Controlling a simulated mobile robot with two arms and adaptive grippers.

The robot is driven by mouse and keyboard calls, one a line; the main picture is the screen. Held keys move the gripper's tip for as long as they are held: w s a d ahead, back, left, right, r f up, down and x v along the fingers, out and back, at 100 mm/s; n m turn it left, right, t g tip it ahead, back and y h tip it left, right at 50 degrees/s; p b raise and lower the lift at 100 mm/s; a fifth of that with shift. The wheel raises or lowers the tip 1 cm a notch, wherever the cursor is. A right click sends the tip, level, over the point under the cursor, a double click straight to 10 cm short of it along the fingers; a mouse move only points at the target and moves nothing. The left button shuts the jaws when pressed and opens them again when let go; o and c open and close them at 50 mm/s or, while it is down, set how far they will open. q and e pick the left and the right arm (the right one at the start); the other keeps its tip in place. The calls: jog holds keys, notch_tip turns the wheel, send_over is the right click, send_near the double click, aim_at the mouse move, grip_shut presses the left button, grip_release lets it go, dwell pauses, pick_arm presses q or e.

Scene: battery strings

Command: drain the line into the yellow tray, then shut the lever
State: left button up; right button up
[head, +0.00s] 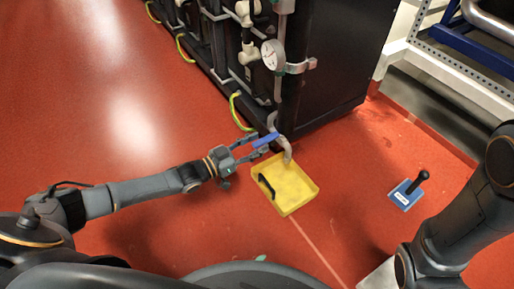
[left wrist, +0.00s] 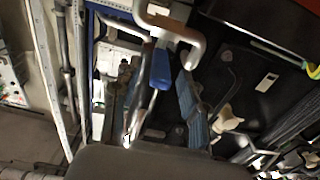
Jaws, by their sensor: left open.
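The lever (head: 265,139) has a blue handle and sits on the grey drain pipe (head: 287,152) at the foot of the black cabinet. The pipe's curved end hangs over the yellow tray (head: 298,188), which lies on the floor and has a black handle on its left side. My left gripper (head: 258,147) is open, its fingers close around the lever. In the left wrist view the blue lever (left wrist: 161,68) shows between the fingers; contact is unclear. I cannot tell whether liquid is flowing. My right arm is at the right; its gripper is out of view.
A round gauge (head: 273,55) sits on the pipework above the lever. A blue block with a black handle (head: 405,194) stands on the red floor right of the tray. A metal rack (head: 455,60) is at the upper right. The floor at left is clear.

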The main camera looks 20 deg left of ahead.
pick_arm(q)
jog(key=shift+w+d, duration=0.25)
jog(key=shift+w, duration=0.1)
jog(key=shift+c, duration=0.5)
grip_shut()
